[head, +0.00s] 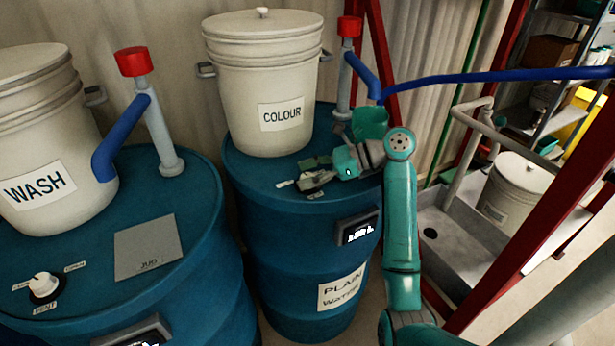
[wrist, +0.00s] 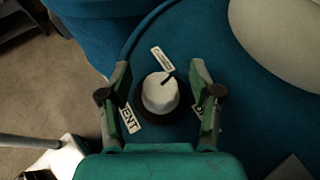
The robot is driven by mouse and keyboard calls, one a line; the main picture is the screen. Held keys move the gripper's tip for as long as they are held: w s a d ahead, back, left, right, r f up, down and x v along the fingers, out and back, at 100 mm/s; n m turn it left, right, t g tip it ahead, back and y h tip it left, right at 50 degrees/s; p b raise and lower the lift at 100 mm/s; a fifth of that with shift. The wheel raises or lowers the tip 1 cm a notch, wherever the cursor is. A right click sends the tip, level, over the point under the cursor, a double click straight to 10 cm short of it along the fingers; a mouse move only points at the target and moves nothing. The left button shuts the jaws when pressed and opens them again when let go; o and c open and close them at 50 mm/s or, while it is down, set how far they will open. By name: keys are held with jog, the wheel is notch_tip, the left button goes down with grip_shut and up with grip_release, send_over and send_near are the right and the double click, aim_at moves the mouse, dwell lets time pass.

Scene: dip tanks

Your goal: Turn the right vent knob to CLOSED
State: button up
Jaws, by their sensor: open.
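The right vent knob (wrist: 160,92) is white on a dark base, seen from above in the wrist view. A dark pointer mark on it points to the upper right. A small label (wrist: 161,59) lies above it, too small to read. A VENT label (wrist: 130,118) is at lower left, and another label (wrist: 197,112) is partly hidden by the right finger. My gripper (wrist: 160,95) is open, one finger on each side of the knob, with visible gaps. In the head view my gripper (head: 312,180) is low over the right drum (head: 300,235) and hides the knob.
The COLOUR bucket (head: 262,85) stands on the right drum behind my gripper, near a red-capped pipe (head: 349,28). The left drum (head: 195,225) holds the WASH bucket (head: 40,150), a grey plate (head: 148,247) and another vent knob (head: 43,285). A sink (head: 450,240) is at right.

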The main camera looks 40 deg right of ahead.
aim_at(307, 176)
notch_tip(307, 176, up, 9)
jog(key=shift+f, duration=0.1)
dwell(0.5)
